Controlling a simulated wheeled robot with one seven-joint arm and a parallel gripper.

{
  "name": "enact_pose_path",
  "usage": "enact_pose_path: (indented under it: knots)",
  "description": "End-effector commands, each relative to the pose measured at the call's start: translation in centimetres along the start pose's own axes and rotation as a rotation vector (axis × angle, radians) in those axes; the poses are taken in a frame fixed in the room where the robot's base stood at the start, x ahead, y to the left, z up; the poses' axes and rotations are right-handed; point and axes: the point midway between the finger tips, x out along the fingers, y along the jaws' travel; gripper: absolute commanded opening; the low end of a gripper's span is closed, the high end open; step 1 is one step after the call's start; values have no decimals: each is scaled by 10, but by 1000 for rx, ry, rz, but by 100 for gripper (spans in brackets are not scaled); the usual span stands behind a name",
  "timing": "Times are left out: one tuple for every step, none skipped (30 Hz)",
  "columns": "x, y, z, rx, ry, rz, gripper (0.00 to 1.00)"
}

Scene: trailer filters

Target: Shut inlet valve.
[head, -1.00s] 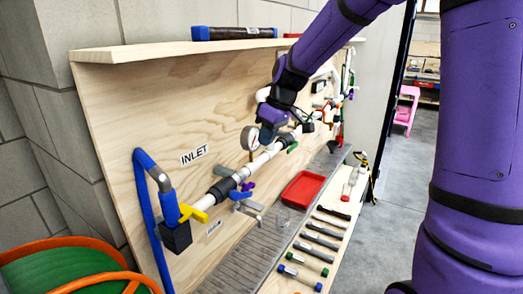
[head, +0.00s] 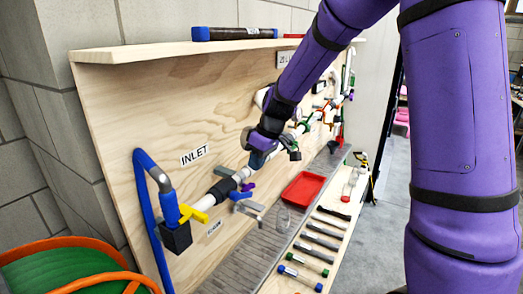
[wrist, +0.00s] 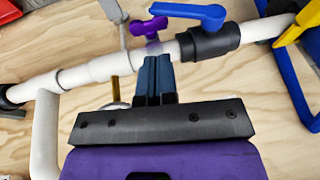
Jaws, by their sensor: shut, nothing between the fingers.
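The INLET sign (head: 195,155) is on the plywood panel above the left end of a white pipe. Below it a yellow handle (head: 188,212) sits at the pipe end by a blue hose; part of it also shows at the right of the wrist view (wrist: 297,25). Right of it is a black valve body (wrist: 208,42) with a blue lever (wrist: 187,12) lying roughly along the pipe. A small purple handle (wrist: 150,27) is beside it. My gripper (wrist: 155,60) is shut and empty, its fingertips close to the pipe near the purple handle; I cannot tell if they touch.
A blue hose (head: 147,205) curves at the panel's left. A red tray (head: 303,187) and several tools lie on the bench below. A shelf (head: 150,50) overhangs the panel. A green and orange hose reel (head: 50,270) stands at lower left.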

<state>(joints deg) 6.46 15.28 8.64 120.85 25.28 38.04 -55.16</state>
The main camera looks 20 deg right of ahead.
Motion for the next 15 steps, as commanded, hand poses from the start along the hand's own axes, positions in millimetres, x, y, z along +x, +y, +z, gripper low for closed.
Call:
enact_pose_path:
  knots:
    - [11, 0, 0, 1, -3, -3, 0]
    - [16, 0, 0, 1, -3, -4, 0]
    - [23, 0, 0, 2, -2, -3, 0]
    - [28, 0, 1, 1, -3, -3, 0]
    - [33, -1, 2, 1, -3, -3, 0]
    - [38, -4, 4, 0, -3, -2, 0]
    - [42, -5, 5, 0, -2, -2, 0]
    - [45, -6, 5, 1, -1, -1, 0]
    - [49, -8, 7, 1, -2, -2, 0]
    - [52, -9, 8, 1, -2, -2, 0]
    - [55, -9, 8, 1, -2, -1, 0]
    - [58, -10, 9, 0, -1, -1, 0]
    - [59, -11, 10, 0, -1, -1, 0]
    - [60, -11, 10, 0, -1, -1, 0]
    - [62, -12, 10, 0, 0, 0, 0]
